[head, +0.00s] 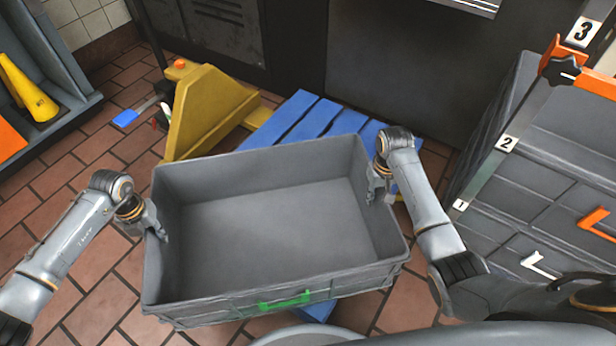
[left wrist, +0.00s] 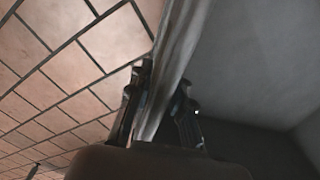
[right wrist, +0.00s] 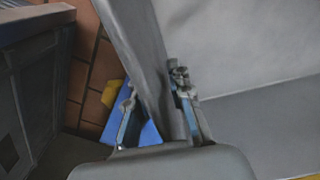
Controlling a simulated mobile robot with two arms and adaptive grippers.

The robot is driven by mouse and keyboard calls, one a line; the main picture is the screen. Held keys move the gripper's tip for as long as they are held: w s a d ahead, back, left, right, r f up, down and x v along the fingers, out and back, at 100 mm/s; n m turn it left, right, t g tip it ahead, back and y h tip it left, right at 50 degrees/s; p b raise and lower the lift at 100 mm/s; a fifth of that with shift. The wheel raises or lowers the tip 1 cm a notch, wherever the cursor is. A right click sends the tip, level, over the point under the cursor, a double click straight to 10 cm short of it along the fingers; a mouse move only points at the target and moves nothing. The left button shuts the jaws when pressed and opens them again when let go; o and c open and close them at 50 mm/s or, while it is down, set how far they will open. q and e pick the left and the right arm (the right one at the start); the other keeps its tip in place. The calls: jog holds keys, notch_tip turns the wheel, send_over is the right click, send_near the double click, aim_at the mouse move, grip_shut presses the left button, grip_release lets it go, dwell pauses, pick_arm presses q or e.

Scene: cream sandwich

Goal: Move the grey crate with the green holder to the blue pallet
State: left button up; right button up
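The grey crate (head: 280,215) is empty and open at the top, with a green holder (head: 285,300) on its near side. It is tilted a little in the head view and hangs between my two arms. My left gripper (head: 152,222) is shut on the crate's left wall; in the left wrist view its fingers (left wrist: 160,105) sit either side of the rim. My right gripper (head: 380,182) is shut on the right wall, its fingers (right wrist: 155,95) either side of the rim. The blue pallet (head: 305,118) shows behind the crate, partly hidden by it.
A yellow pallet jack (head: 205,105) stands at the back left of the pallet. Grey stacked crates (head: 545,150) with numbered labels stand on the right. Tiled floor (head: 95,150) is free on the left.

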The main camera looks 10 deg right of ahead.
pick_arm(q)
jog(key=shift+r, duration=0.1)
notch_tip(320, 180, up, 12)
jog(key=shift+f, duration=0.2)
jog(key=shift+r, duration=0.1)
pick_arm(e)
jog(key=shift+d+r, duration=0.1)
jog(key=shift+r, duration=0.15)
notch_tip(320, 180, up, 12)
jog(key=shift+f, duration=0.2)
dwell(0.6)
